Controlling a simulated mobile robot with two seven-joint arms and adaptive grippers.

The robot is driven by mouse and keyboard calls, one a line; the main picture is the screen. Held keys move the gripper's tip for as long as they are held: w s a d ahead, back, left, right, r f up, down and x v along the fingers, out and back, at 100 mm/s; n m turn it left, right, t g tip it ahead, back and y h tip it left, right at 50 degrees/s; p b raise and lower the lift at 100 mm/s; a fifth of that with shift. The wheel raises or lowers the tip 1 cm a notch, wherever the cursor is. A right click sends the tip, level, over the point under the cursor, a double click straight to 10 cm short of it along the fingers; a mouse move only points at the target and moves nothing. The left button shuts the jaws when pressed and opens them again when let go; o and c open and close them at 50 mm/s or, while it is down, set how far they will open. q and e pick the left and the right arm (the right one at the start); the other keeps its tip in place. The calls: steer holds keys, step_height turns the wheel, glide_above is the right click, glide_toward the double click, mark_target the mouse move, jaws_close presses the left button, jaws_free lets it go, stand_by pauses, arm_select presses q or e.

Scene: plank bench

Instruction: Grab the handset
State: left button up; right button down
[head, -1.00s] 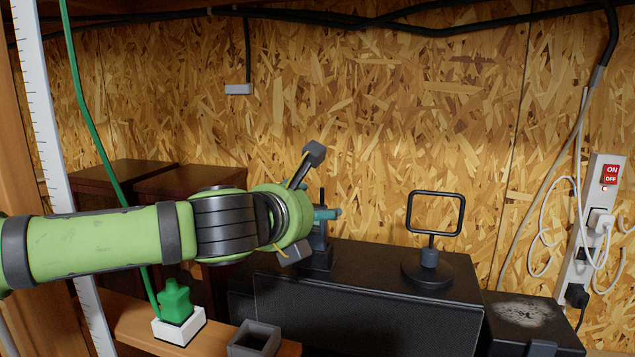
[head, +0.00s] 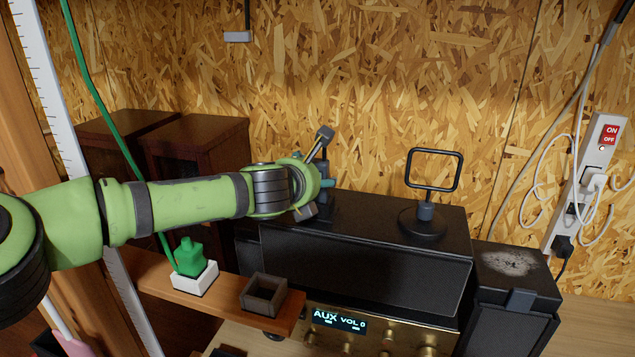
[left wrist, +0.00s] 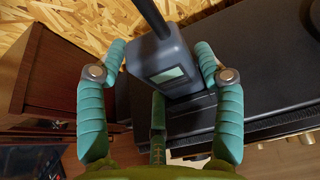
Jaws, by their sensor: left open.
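The handset (left wrist: 178,58) is a dark grey block with a small greenish screen and a black aerial. In the left wrist view it stands between the teal fingers of my left gripper (left wrist: 160,55), which are open on either side of it. A gap shows at the left finger; at the right one I cannot tell whether it touches. In the head view my left gripper (head: 325,184) is at the left end of the black cabinet top (head: 370,218). My right gripper is not in view.
A black square loop on a round stand (head: 426,215) is to the right on the cabinet. A shelf (head: 215,300) in front holds a green bottle (head: 188,257) in a white holder and an open grey box (head: 264,292). A power strip (head: 590,185) hangs at right.

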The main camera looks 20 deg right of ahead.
arm_select(q)
steer(key=c, duration=1.3)
steer(key=shift+o, duration=0.2)
steer(key=shift+r, duration=0.1)
